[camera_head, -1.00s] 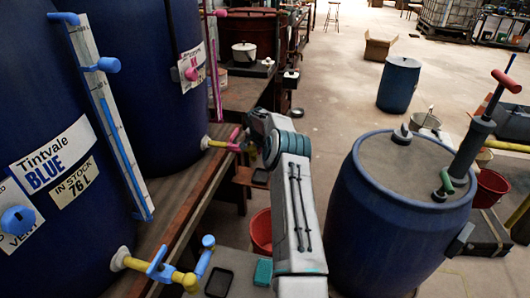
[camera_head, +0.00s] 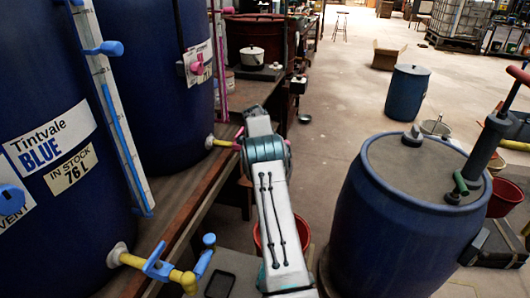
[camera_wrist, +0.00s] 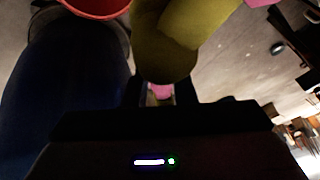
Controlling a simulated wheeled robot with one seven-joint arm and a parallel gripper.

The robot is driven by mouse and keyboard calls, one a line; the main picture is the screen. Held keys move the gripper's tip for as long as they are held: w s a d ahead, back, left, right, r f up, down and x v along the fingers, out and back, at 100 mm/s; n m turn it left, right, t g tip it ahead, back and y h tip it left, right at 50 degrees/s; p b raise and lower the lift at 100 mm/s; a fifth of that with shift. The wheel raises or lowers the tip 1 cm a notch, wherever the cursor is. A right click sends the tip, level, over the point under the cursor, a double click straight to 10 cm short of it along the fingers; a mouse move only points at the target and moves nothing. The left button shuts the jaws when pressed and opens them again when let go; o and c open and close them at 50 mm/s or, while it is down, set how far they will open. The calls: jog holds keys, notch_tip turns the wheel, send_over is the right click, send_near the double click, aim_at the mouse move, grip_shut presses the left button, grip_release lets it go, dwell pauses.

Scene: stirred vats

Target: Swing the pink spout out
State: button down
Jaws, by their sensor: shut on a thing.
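The pink spout (camera_wrist: 160,90) shows as a small pink patch between the fingers of my gripper (camera_wrist: 158,96) in the wrist view. The jaws are shut on it. A large yellow fitting (camera_wrist: 172,45) fills the space just beyond the fingers. In the head view, a yellow pipe (camera_head: 219,142) comes out low from the farther blue vat (camera_head: 165,90), with a bit of pink at its end. My arm hides the gripper and most of the spout there, so the spout's angle cannot be told.
The nearer blue vat (camera_head: 55,220) has a blue valve and spout (camera_head: 168,266) on a yellow pipe. A blue drum (camera_head: 405,215) with a hand pump stands right of my arm. A red bucket (camera_head: 262,232) is partly hidden behind my arm. Open floor lies beyond.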

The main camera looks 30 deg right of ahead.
dwell(0.3)
jog(key=c, duration=1.2)
grip_release()
jog(key=v, duration=1.3)
jog(key=shift+s+a+r+p, duration=0.1)
jog(key=shift+a+r+p, duration=0.1)
jog(key=shift+r+p, duration=0.15)
